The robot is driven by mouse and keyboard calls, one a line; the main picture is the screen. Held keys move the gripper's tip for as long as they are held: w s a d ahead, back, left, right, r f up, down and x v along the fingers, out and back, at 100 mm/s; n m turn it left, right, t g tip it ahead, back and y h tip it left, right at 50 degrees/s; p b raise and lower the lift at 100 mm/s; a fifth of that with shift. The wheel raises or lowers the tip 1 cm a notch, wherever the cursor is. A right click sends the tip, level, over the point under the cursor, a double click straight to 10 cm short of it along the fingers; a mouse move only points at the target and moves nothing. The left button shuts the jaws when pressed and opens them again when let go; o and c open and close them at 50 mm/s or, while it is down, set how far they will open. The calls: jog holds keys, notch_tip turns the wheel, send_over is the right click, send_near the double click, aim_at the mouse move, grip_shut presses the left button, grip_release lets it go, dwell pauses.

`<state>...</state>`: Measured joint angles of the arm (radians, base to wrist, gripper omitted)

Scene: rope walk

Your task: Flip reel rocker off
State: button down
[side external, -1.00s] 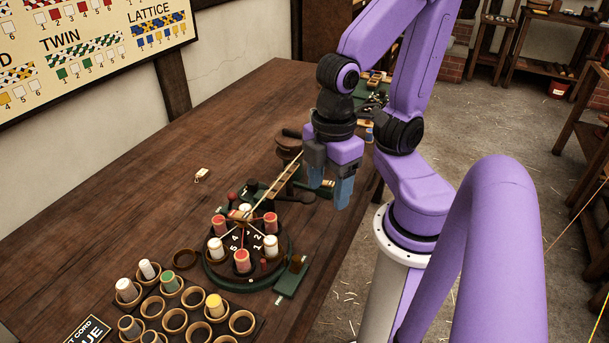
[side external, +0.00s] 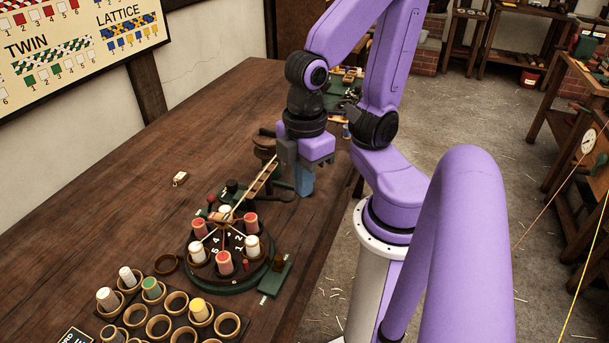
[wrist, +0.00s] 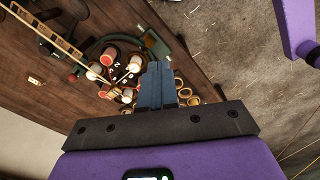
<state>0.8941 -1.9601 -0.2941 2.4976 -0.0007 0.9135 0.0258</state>
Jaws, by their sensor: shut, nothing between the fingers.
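My gripper (side external: 305,182) hangs in the air near the table's right edge, with its blue fingers pointing down. In the wrist view its fingers (wrist: 157,85) are together and hold nothing. The round braiding stand (side external: 228,262) with red and white bobbins is below and left of the gripper. A brown wooden drum (side external: 264,146) stands behind it, partly behind my gripper, with a ladder-like strip (side external: 262,178) running toward the bobbins. A green plate (side external: 275,279) with a dark upright piece lies beside the stand. I cannot tell which part is the reel rocker.
A rack of wooden rings (side external: 160,326), some holding bobbins, is at the front of the table. A small pale block (side external: 180,178) lies on bare tabletop at left. Green items (side external: 343,88) are on the far table end, behind my arm.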

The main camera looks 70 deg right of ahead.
jog(key=w+d+f+m+h, duration=0.1)
jog(key=w+d+f+m, duration=0.1)
jog(key=w+d+m, duration=1.1)
jog(key=d+f+m+g, duration=0.2)
jog(key=d+f+m, duration=0.1)
jog(key=d+m, duration=0.9)
jog(key=shift+s+d+f+m+g+y, duration=0.2)
jog(key=shift+s+d+m+g+y, duration=0.15)
jog(key=shift+m, duration=2.15)
jog(key=shift+w, duration=0.1)
jog(key=x, duration=1.4)
jog(key=shift+w+a, duration=0.1)
jog(key=shift+f, duration=0.1)
